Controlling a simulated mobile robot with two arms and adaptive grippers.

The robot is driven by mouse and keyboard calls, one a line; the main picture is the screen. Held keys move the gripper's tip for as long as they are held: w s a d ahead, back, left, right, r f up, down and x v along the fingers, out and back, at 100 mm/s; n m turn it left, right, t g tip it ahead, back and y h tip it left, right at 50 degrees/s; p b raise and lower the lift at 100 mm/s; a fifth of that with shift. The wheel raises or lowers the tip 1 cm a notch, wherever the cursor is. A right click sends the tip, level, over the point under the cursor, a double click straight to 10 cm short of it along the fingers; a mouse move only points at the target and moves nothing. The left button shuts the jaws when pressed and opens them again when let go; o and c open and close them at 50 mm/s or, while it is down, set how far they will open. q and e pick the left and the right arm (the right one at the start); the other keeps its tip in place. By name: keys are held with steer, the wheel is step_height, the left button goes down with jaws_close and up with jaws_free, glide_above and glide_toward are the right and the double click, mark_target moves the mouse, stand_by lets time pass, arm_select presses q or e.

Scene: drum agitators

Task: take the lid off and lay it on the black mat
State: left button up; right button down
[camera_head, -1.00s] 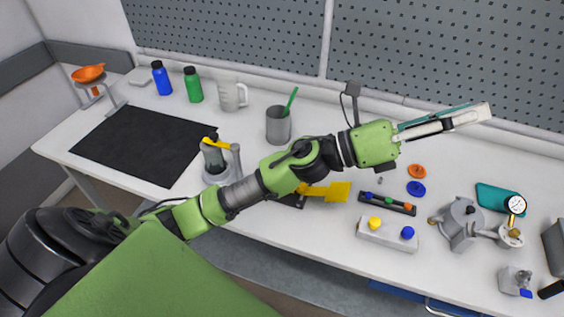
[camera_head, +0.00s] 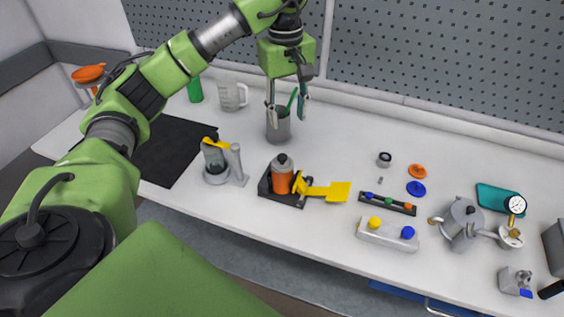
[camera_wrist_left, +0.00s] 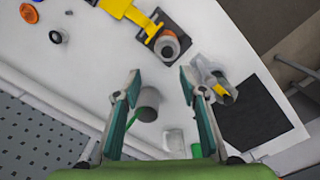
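The black mat (camera_head: 188,140) lies on the left of the table, partly hidden by my left arm; it also shows in the left wrist view (camera_wrist_left: 262,115). Lidded candidates are the orange canister with a grey top (camera_head: 282,178) on a black base, and the grey pot (camera_head: 461,222) at the right. I cannot tell which lid is meant. My left gripper (camera_head: 287,112) points down, open and empty, over the grey cup (camera_head: 278,130) with a green stick. In the left wrist view its fingers (camera_wrist_left: 160,78) are apart with the cup (camera_wrist_left: 148,100) below. My right gripper is not in view.
A white mug (camera_head: 231,96) and a green bottle (camera_head: 194,90) stand behind. A yellow paddle (camera_head: 328,191), small tray (camera_head: 387,204) and discs (camera_head: 416,188) lie to the right. A pegboard wall closes the back.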

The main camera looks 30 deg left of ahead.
arm_select(q)
steer(key=a, duration=0.1)
glide_above(283, 157)
steer(key=f, duration=0.7)
steer(key=shift+w+a+f+p, duration=0.3)
steer(key=shift+f+p, duration=0.05)
steer(key=shift+f, duration=0.05)
steer(key=f+p, duration=0.2)
steer(key=f, duration=0.1)
steer(key=f+p, duration=0.1)
steer(key=shift+s+d+f, duration=0.25)
steer(key=shift+s, duration=0.1)
steer(key=shift+f, duration=0.5)
steer(key=c, duration=0.9)
